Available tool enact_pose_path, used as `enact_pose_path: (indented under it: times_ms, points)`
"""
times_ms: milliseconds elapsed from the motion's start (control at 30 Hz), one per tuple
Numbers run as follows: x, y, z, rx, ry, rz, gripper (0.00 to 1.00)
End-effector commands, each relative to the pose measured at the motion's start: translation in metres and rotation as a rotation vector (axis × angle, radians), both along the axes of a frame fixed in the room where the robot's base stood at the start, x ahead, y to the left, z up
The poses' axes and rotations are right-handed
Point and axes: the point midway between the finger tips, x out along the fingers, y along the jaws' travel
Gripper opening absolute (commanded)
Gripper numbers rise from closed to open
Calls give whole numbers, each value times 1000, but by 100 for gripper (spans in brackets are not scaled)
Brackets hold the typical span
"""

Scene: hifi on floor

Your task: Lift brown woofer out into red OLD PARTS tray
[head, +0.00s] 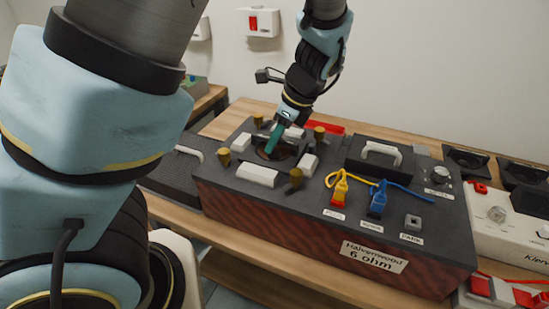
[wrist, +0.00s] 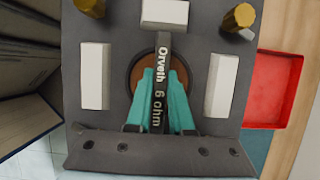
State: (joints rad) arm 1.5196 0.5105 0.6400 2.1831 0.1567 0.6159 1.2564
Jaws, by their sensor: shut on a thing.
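The brown woofer (wrist: 139,70) sits in the round opening in the dark top of the speaker cabinet (head: 340,215). A dark bar (wrist: 163,62) marked "Orveth 6 ohm" crosses the woofer. My gripper (wrist: 161,90), with teal fingers, is shut on this bar, one finger along each side. In the head view my gripper (head: 270,150) reaches down onto the woofer (head: 284,153), mostly hidden by the fingers. The red tray (wrist: 271,88) lies to the right in the wrist view; in the head view part of it (head: 326,126) shows behind the cabinet. Its label is not visible.
White blocks (head: 257,175) and brass knobs (head: 296,177) surround the woofer, apart from it. A yellow plug (head: 340,188), a blue plug (head: 377,198) and a handled dark panel (head: 380,160) are on the cabinet's right half. A white device (head: 498,220) stands farther right.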

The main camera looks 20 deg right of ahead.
Motion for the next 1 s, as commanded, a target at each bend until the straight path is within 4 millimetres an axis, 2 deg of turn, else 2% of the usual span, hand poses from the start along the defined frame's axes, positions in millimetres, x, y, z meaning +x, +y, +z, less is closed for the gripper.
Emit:
enact_pose_path:
  times_ms: [333, 467, 1000]
  points:
    - [0, -1, 2, -2, -1, 0, 0]
    - [1, -1, 10, -4, -2, -1, 0]
    - [1, -1, 91, -3, -1, -1, 0]
